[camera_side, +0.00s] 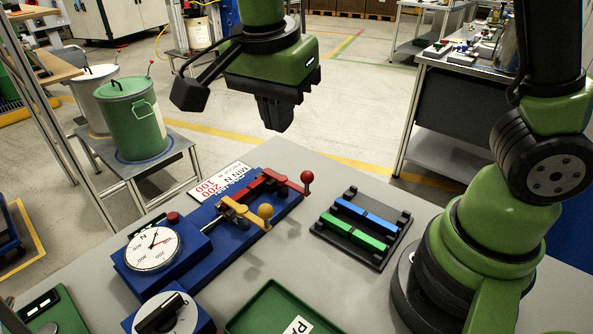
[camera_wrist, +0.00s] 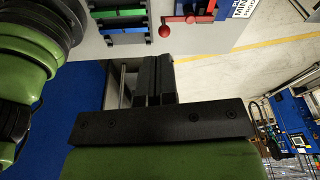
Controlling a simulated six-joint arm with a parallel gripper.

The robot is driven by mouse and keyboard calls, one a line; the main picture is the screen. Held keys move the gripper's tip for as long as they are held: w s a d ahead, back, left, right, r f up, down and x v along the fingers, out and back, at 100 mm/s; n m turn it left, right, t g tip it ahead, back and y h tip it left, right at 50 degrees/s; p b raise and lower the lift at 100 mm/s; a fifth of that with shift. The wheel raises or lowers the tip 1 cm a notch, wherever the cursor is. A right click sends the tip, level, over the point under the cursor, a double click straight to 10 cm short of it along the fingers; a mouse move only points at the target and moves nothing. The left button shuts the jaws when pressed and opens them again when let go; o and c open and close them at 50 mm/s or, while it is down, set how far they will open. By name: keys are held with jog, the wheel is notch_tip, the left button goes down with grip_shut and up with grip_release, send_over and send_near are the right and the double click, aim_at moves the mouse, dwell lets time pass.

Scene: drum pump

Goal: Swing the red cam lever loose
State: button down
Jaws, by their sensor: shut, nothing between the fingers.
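The red cam lever (camera_side: 291,180) sits at the far end of the blue fixture (camera_side: 208,238), its arm ending in a red ball at the right. In the wrist view the red lever (camera_wrist: 184,19) shows at the top, with its ball at the left end. A yellow lever (camera_side: 245,213) with a yellow ball sits nearer on the same fixture. My gripper (camera_side: 277,122) hangs in the air above and behind the red lever, clear of it. In the wrist view its black fingers (camera_wrist: 152,75) are together and empty.
A black rack (camera_side: 362,227) with blue and green bars lies right of the fixture. A round dial gauge (camera_side: 152,249) and a black-knobbed unit (camera_side: 166,316) stand at the near left. A green tray (camera_side: 279,312) is at the front. The grey tabletop between fixture and rack is clear.

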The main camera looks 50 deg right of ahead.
jog(key=f, duration=0.1)
jog(key=w+a+f+m, duration=0.1)
jog(key=f+m+h, duration=0.1)
jog(key=shift+w+a, duration=0.25)
jog(key=shift+a, duration=0.05)
jog(key=d+f, duration=0.7)
jog(key=f, duration=0.3)
jog(key=shift+f, duration=0.15)
